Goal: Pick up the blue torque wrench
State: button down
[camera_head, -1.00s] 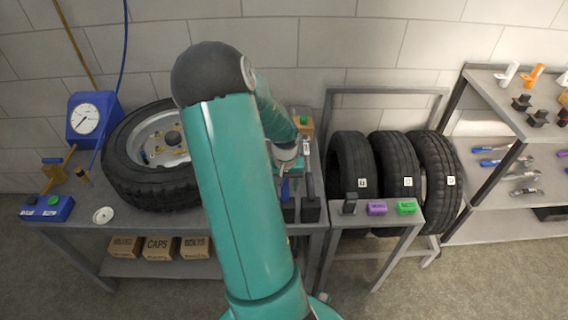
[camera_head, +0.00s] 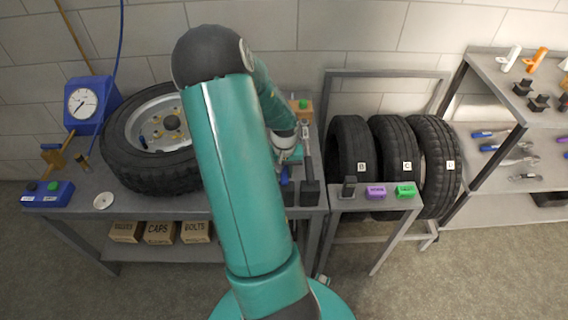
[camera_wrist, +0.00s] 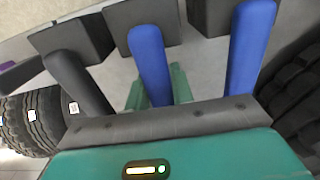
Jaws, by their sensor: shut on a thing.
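Two blue handles stand in black holders on the bench in the wrist view. My gripper (camera_wrist: 160,95) has its teal fingers on either side of the middle blue handle, the blue torque wrench (camera_wrist: 149,58), and is shut on it. The other blue handle (camera_wrist: 250,45) stands to the right, apart from the fingers. A black handle (camera_wrist: 78,82) stands to the left. In the head view my gripper (camera_head: 289,158) is partly hidden by my arm, just above the blue handle (camera_head: 287,190). The wrench's far end is hidden.
A mounted wheel (camera_head: 125,165) lies on the bench (camera_head: 235,205) to the left. Upright tyres (camera_head: 348,150) stand in a rack to the right, beyond the purple block (camera_head: 376,192) and green block (camera_head: 406,190). A tool shelf (camera_head: 490,210) is at far right.

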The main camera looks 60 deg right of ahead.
jog(key=shift+d+r, duration=0.1)
jog(key=shift+r, duration=0.55)
jog(key=a+r, duration=0.1)
jog(key=r, duration=0.1)
jog(key=a+r, duration=0.3)
jog(key=r, duration=0.2)
jog(key=shift+w+a+r, duration=0.1)
jog(key=shift+w+a, duration=0.1)
jog(key=shift+a, duration=0.2)
jog(key=a+r, duration=0.4)
jog(key=a, duration=0.5)
jog(key=shift+a+r, duration=0.15)
jog(key=shift+a, duration=0.05)
jog(key=shift+w, duration=0.1)
